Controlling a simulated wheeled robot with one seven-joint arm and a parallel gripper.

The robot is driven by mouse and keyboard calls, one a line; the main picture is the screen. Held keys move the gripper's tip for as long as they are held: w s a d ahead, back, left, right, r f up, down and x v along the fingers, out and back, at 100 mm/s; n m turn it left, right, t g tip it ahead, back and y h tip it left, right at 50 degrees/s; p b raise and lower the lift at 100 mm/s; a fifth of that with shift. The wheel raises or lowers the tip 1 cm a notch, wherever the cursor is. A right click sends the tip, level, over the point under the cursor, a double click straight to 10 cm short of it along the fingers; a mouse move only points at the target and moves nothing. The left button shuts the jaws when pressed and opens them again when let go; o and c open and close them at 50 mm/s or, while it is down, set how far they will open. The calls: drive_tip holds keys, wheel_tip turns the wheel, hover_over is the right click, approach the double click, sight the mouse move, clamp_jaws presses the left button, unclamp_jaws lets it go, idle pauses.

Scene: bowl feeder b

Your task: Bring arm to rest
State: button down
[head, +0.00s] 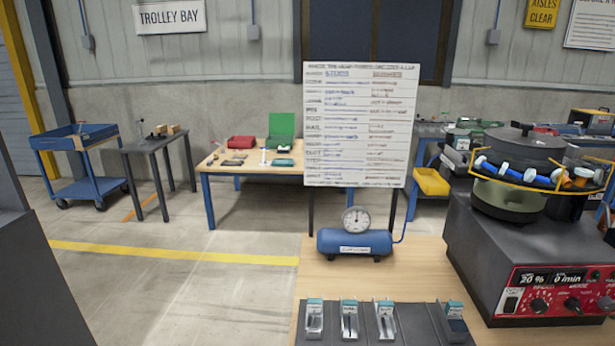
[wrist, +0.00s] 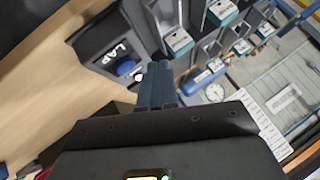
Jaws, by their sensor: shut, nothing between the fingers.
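My gripper (wrist: 157,85) shows in the wrist view, pointing up the picture. Its fingers are together with nothing between them. It is over or near a dark holder marked LAP (wrist: 118,58), which has a blue piece in it. I cannot tell the gap between the fingers and the holder. My gripper and arm do not show clearly in the head view.
A dark rack (head: 418,322) with several teal-topped pieces stands at the table's front. Behind it are a blue tank with a gauge (head: 354,242) and a whiteboard (head: 360,125). The bowl feeder (head: 508,195) stands on its red-panelled base at right.

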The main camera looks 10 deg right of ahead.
drive_tip(key=s+a+f+t+h, duration=0.2)
drive_tip(key=s+a+h, duration=0.1)
drive_tip(key=s+a, duration=0.95)
drive_tip(key=s+a+r+n+t, duration=0.2)
drive_tip(key=s+r, duration=0.5)
drive_tip(key=r, duration=0.1)
drive_tip(key=s+a+r+n+t+y+b, duration=0.1)
drive_tip(key=s+a+r+n+t, duration=0.1)
drive_tip(key=s+r, duration=0.5)
drive_tip(key=shift+s+a+r+n, duration=0.4)
drive_tip(key=shift+r+n, duration=0.1)
drive_tip(key=shift+n, duration=0.2)
idle(2.5)
